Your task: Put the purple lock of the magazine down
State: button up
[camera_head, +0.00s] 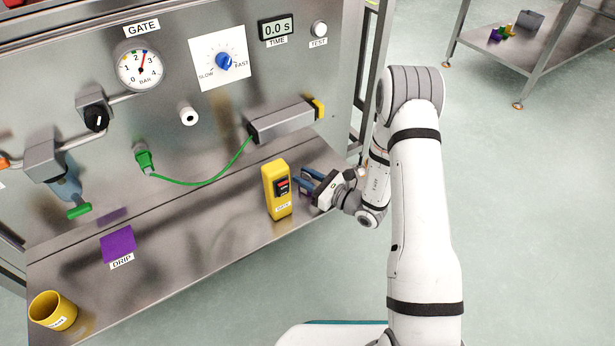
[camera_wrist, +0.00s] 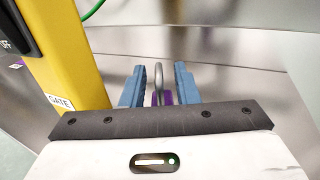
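My gripper (camera_head: 313,185) is low at the right end of the steel bench, just right of the yellow GATE box. In the wrist view its two blue fingers (camera_wrist: 160,85) have a small purple lock (camera_wrist: 167,98) with a grey loop between them. The fingers appear shut on the lock, the loop lying toward the fingertips. The lower part of the lock is hidden behind the gripper's dark front edge. In the camera_head view I cannot make out the lock. A purple square (camera_head: 118,243) marked DRIP lies on the bench at the left.
The yellow GATE box (camera_head: 275,207) stands upright close left of my gripper. It also fills the left of the wrist view (camera_wrist: 72,65). A yellow cup (camera_head: 52,312) is at the bench's front left. The bench between cup and box is mostly clear.

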jog(key=shift+r, duration=0.1)
jog(key=shift+d+r, duration=0.1)
jog(key=shift+d, duration=0.05)
jog(key=p+v, duration=0.3)
jog(key=v, duration=0.8)
jog(key=s+a+r+n+g+h, duration=0.1)
jog(key=s+a+r+n+g, duration=0.1)
jog(key=s+r+n+g, duration=0.5)
jog(key=s+a+r+n+g+h, duration=0.1)
jog(key=s+a+r+n+g, duration=0.2)
jog(key=s+r+n+g, duration=0.4)
jog(key=s+d+r+n+t+h, duration=0.5)
jog(key=d+r+n+h, duration=0.3)
jog(key=d+n+h, duration=0.2)
jog(key=d+h, duration=0.2)
jog(key=h, duration=0.1)
jog(key=shift+s+d+r+n, duration=0.2)
jog(key=shift+s+r+n, duration=0.15)
jog(key=shift+s+n, duration=0.05)
